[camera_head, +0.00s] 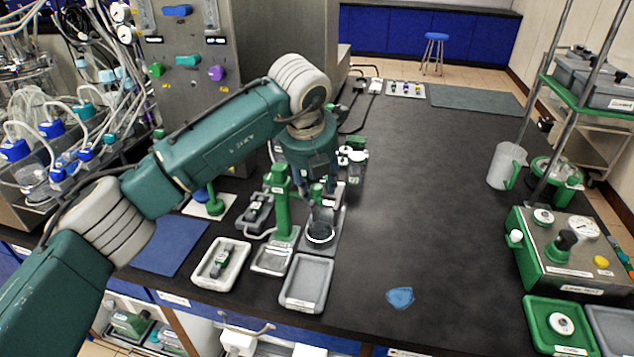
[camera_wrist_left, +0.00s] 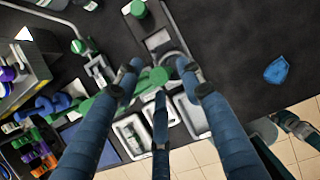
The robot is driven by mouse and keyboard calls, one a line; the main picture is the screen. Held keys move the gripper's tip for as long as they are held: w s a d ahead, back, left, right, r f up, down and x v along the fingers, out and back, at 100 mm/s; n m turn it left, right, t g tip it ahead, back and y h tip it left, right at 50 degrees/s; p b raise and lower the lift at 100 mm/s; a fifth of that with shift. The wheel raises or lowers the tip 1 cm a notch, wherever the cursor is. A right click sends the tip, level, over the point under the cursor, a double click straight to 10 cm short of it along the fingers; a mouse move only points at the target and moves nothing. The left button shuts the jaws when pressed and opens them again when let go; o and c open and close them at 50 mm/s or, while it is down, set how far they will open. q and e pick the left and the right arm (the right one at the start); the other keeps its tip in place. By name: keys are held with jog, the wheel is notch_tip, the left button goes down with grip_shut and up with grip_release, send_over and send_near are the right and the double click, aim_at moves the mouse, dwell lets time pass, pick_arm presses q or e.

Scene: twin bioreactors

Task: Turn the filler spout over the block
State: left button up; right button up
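The green filler (camera_head: 281,205) stands upright on a pale base near the table's front, left of centre. Its green spout (camera_wrist_left: 155,77) shows in the left wrist view, with its rounded end between my left fingers. The grey block (camera_head: 337,215) is a long plate just right of the filler, with a dark, pale-rimmed round piece (camera_head: 320,232) on its near end. My left gripper (camera_head: 317,192) points down over the spout; its fingers also show in the left wrist view (camera_wrist_left: 157,78). They are spread, and I cannot tell whether any touches the spout. My right gripper is not visible.
A grey tray (camera_head: 307,298) and a white tray (camera_head: 236,262) lie at the front edge. A lidded jar (camera_head: 357,163) stands behind the block. A blue patch (camera_head: 400,298) lies to the right. A green-and-steel device (camera_head: 568,250) stands far right; the table's middle is clear.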

pick_arm(q)
jog(key=d+v, duration=0.1)
jog(key=v, duration=1)
jog(key=shift+a+r, duration=0.35)
jog(key=shift+a, duration=0.05)
jog(key=shift+s+f, duration=0.1)
jog(key=shift+s, duration=0.05)
